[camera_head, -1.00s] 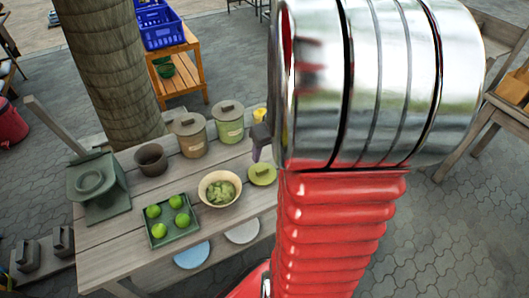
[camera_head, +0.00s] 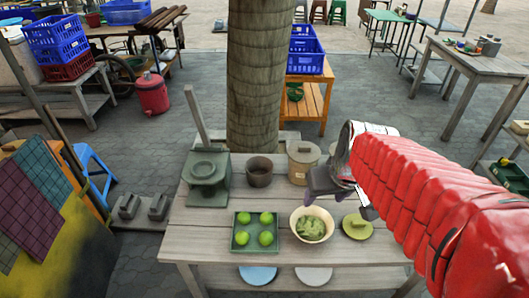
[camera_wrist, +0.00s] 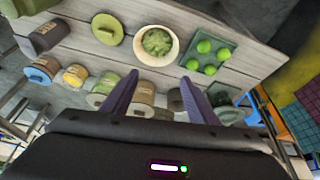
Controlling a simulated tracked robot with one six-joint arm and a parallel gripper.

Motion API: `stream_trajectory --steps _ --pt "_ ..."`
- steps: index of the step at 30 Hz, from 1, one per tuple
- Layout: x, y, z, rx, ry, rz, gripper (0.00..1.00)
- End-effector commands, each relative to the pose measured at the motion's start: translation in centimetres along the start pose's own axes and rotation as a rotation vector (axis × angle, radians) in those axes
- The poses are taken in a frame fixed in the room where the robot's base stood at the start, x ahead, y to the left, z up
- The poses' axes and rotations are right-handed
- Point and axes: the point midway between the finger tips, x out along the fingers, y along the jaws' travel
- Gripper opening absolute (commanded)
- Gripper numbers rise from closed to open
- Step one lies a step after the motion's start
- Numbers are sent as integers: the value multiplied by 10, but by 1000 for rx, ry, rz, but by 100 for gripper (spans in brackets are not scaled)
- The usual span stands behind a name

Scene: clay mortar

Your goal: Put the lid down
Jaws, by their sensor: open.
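A round green lid (camera_head: 357,227) with a small handle lies flat on the wooden table, just right of the cream bowl (camera_head: 294,232). In the wrist view the lid (camera_wrist: 108,29) lies beside the bowl, with nothing touching it. My gripper (camera_head: 318,190) is open and empty, above the table behind the bowl and up and left of the lid. A tan lidded canister (camera_head: 303,160) stands behind the gripper. A green lidded canister (camera_wrist: 104,86) shows in the wrist view.
A green tray of limes (camera_head: 234,247) is left of the bowl. A dark pot (camera_head: 260,172) and a green press-like object (camera_head: 207,178) stand behind it. A tree trunk (camera_head: 255,80) rises behind the table (camera_head: 205,237). Bare planks lie in front of the lid.

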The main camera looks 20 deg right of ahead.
Motion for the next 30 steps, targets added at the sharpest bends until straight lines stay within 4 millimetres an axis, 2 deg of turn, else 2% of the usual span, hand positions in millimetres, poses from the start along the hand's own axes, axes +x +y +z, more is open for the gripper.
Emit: stream_trajectory --steps 1,6,12,18,30 --pt "-10 -15 2 -20 15 -7 54" --pt "-38 -52 17 -57 47 -25 54" --pt "-66 -84 39 -91 84 -48 54" --pt "-77 -96 52 -100 100 -59 54" --pt "-77 -96 52 -99 100 -59 54"
